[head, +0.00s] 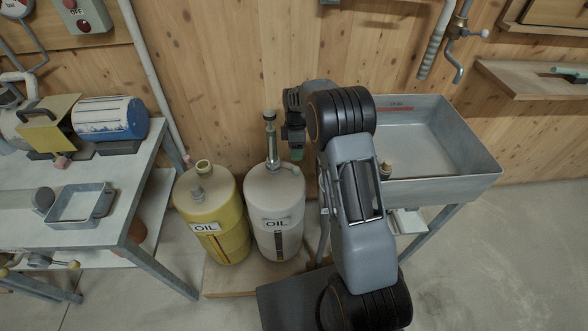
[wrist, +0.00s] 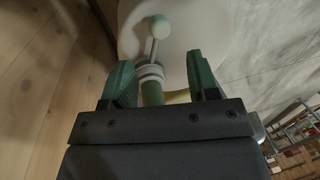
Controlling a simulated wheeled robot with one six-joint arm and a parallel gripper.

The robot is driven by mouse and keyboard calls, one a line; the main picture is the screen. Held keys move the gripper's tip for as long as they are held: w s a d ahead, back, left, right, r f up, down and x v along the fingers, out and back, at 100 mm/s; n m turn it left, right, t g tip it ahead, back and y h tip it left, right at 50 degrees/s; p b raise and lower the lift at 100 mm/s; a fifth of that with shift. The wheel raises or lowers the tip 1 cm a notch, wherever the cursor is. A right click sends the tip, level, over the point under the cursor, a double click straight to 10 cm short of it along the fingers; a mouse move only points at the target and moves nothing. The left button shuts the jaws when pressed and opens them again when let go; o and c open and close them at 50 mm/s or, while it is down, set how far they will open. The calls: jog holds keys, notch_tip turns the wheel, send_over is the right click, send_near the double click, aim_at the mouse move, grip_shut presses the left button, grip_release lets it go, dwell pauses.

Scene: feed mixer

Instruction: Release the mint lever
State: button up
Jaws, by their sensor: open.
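The mint lever (wrist: 160,30) shows in the wrist view as a thin metal rod with a pale mint ball at its end. It rises from a white collar (wrist: 151,72) above a green stem (wrist: 152,93), in front of a whitish rounded body. My gripper (wrist: 163,78) is open, with one green finger on each side of the stem and visible gaps to both. The ball lies beyond the fingertips.
A yellow oil drum (head: 212,215) stands left of the white one, both on a wooden board (head: 232,279). A metal sink (head: 440,180) is to the right of my arm. A workbench (head: 125,205) with a blue motor (head: 110,118) stands at left. The wooden wall is behind.

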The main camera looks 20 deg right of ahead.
aim_at(296, 168)
jog(key=f, duration=0.2)
jog(key=s+f, duration=0.1)
jog(key=f, duration=0.4)
jog(key=shift+s+a+f+b, duration=0.15)
jog(key=shift+s+f+b, duration=0.1)
jog(key=shift+f+b, duration=0.15)
grip_shut()
